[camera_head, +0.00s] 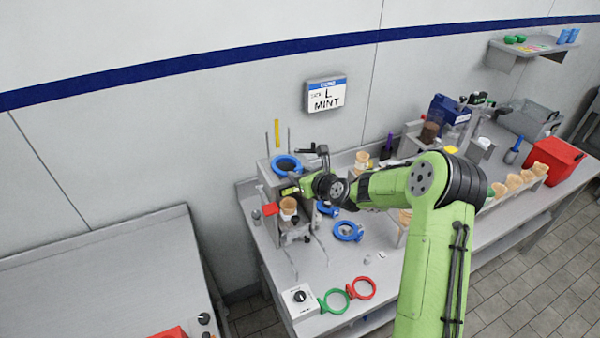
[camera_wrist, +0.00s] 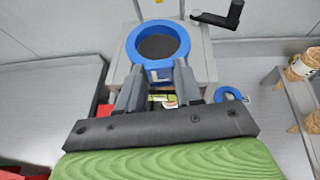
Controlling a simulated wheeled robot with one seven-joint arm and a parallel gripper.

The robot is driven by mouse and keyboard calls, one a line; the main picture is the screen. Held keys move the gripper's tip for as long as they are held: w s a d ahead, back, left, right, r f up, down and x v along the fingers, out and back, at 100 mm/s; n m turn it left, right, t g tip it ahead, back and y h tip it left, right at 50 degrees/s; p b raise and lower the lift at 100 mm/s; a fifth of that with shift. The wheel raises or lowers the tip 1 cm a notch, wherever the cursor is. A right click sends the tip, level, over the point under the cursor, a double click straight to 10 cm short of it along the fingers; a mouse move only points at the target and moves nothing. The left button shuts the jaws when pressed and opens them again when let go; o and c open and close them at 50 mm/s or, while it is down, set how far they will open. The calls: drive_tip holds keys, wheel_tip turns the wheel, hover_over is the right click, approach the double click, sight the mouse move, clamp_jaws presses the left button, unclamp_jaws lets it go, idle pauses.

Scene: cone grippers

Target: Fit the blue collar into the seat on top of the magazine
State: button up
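The blue collar (camera_head: 287,165) is a thick ring on top of the grey magazine (camera_head: 279,185). In the wrist view the collar (camera_wrist: 158,43) lies around a dark round opening, and its tab marked L points towards me. It looks about level; I cannot tell whether it is fully down in the seat, which the ring hides. My gripper (camera_wrist: 159,68) has one finger on each side of the tab, with no clear gap, so it appears shut on it. In the head view my gripper is at the magazine's right side, its fingertips hard to make out.
Two other blue rings (camera_head: 348,231) lie on the bench right of the magazine. A green ring (camera_head: 334,301) and a red ring (camera_head: 361,288) lie at the front by a control box (camera_head: 299,300). A wall sign (camera_head: 326,95) reads L MINT.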

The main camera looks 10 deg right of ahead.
drive_tip(key=o, duration=0.4)
drive_tip(key=shift+w+r, duration=0.1)
drive_tip(key=shift+c, duration=0.2)
drive_tip(key=b+v, duration=0.1)
drive_tip(key=v, duration=1.4)
drive_tip(key=shift+s, duration=0.4)
drive_tip(key=shift+d, duration=0.1)
